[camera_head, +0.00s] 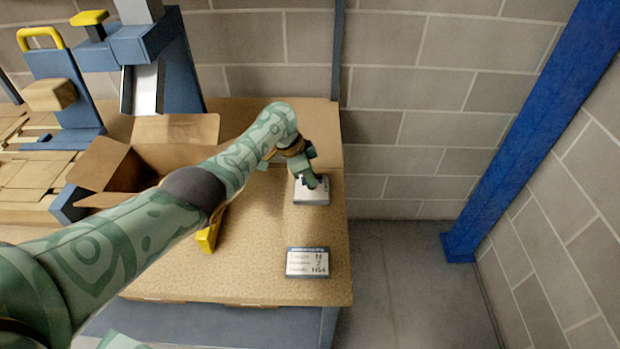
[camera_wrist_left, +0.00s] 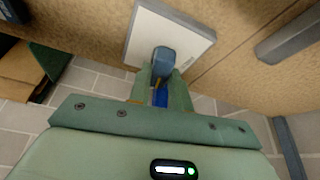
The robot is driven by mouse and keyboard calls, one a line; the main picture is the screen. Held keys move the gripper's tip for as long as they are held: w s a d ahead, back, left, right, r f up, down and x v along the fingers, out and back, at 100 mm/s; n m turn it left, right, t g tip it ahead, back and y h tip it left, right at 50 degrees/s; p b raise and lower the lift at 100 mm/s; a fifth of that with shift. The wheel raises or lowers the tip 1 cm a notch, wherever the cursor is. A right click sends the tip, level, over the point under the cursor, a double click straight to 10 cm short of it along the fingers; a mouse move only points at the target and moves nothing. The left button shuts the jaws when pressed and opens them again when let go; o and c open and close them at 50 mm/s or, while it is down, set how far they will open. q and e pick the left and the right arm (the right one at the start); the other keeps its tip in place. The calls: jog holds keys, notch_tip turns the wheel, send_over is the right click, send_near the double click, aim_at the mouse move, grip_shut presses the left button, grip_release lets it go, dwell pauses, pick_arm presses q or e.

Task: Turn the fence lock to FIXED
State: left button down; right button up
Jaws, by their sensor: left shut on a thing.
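The fence lock shows as a pale square plate (camera_head: 312,196) lying near the right edge of the worktop. In the left wrist view the white plate (camera_wrist_left: 195,35) carries a blue-grey knob (camera_wrist_left: 164,60). My left gripper (camera_head: 314,181) reaches down over the plate, and its fingers (camera_wrist_left: 160,85) are shut on the knob from both sides. The gripper covers part of the plate in the head view. I cannot read any marking on the plate, so the lock's setting cannot be told. My right gripper is not in view.
A label card (camera_head: 308,263) lies nearer on the tan worktop (camera_head: 255,265). An open cardboard box (camera_head: 108,165) and a blue machine (camera_head: 165,50) stand at the left. A yellow piece (camera_head: 207,238) is partly hidden by my arm. A blue post (camera_head: 530,130) leans across the right.

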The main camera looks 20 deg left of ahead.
pick_arm(q)
jog(key=shift+f+m+g+b, duration=0.15)
jog(key=shift+m+g+b, duration=0.35)
jog(key=shift+m+b, duration=0.5)
jog(key=shift+m, duration=0.3)
jog(key=c, duration=1.3)
grip_release()
jog(key=shift+w, duration=0.1)
jog(key=p+v, duration=0.5)
jog(key=v, duration=0.3)
jog(key=p+v, duration=0.5)
jog(key=v, duration=0.3)
jog(key=shift+a, duration=0.3)
